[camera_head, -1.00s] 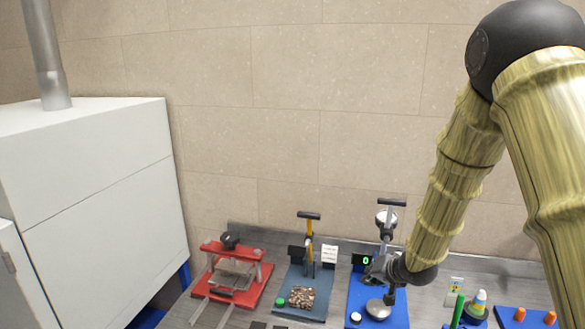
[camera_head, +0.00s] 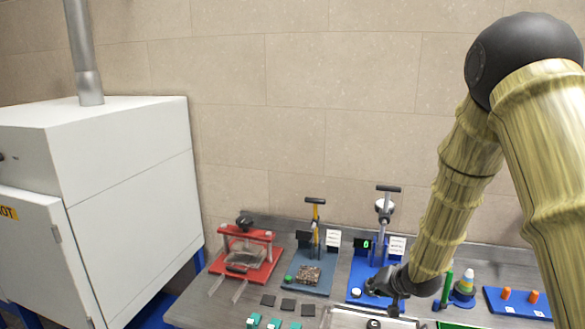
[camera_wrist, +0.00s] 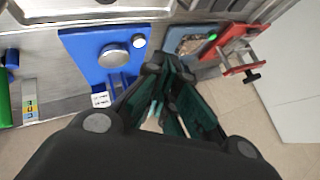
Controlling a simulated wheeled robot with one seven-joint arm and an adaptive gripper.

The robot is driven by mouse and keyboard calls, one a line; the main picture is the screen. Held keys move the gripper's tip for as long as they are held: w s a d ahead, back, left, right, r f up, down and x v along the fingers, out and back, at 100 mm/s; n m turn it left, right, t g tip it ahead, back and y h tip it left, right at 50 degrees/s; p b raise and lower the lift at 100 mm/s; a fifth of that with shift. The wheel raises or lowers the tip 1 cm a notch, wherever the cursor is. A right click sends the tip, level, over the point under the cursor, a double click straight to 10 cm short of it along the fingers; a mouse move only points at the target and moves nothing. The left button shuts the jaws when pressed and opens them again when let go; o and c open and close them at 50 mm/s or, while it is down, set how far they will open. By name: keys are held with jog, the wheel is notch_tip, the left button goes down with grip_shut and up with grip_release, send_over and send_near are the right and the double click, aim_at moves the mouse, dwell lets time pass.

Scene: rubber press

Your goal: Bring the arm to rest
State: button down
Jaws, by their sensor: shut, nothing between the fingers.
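My arm reaches down from the right side of the head view. My gripper (camera_head: 394,305) hangs at its end over the front of the bench, near the blue press board, and its fingertips are small there. In the wrist view my gripper (camera_wrist: 164,100) fills the lower middle, with dark green fingers, shut and empty. The blue press (camera_head: 372,272) stands behind my gripper in the head view. The same press shows in the wrist view as a blue plate (camera_wrist: 85,42) with a round metal disc, left of the fingers.
On the bench (camera_head: 232,308), left of my arm, stand a red frame (camera_head: 246,255) and a grey-blue press board (camera_head: 318,283). A white cabinet (camera_head: 120,150) stands at left.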

jog(key=s+a+f+n+g+h, duration=0.15)
jog(key=s+f+g, duration=0.25)
jog(key=s+f, duration=1.65)
jog(key=s+f+n+g+h, duration=0.15)
jog(key=s+f, duration=0.35)
jog(key=s, duration=0.9)
jog(key=s+f+n+g, duration=0.2)
jog(key=s+f+g, duration=0.15)
jog(key=s, duration=0.95)
notch_tip(320, 180, down, 14)
jog(key=b, duration=1.3)
jog(key=shift+w+d+r+m+t, duration=0.2)
jog(key=shift+w+d+m+t, duration=0.1)
jog(key=shift+d+t, duration=0.15)
